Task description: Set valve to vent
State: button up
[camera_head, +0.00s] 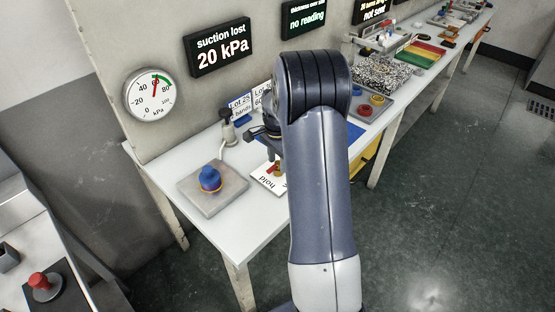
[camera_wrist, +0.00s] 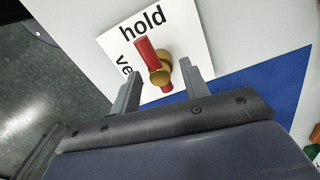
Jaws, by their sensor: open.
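The valve has a red bar handle (camera_wrist: 146,53) and a brass hub (camera_wrist: 160,72) on a white plate (camera_wrist: 185,25) lettered "hold", with "ve" of a second word showing. The longer end of the red handle points toward "hold". My gripper (camera_wrist: 160,88) is open, with one finger on each side of the valve's lower part in the wrist view; I cannot tell whether either touches it. In the head view the plate (camera_head: 263,184) and valve (camera_head: 274,170) lie on the bench, partly hidden by my arm.
A grey block with a blue knob (camera_head: 210,178) stands left of the plate. A dial gauge (camera_head: 149,94) and a "suction lost 20 kPa" display (camera_head: 218,46) are on the wall panel. Blue mat (camera_wrist: 255,95) lies beside the plate.

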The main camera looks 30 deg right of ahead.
grip_shut()
dwell(0.4)
jog(key=shift+n, duration=0.4)
jog(key=n, duration=0.8)
jog(key=shift+s, duration=0.1)
jog(key=n, duration=0.5)
jog(key=shift+b, duration=0.3)
jog(key=shift+d+n, duration=0.1)
jog(key=shift+n, duration=1.9)
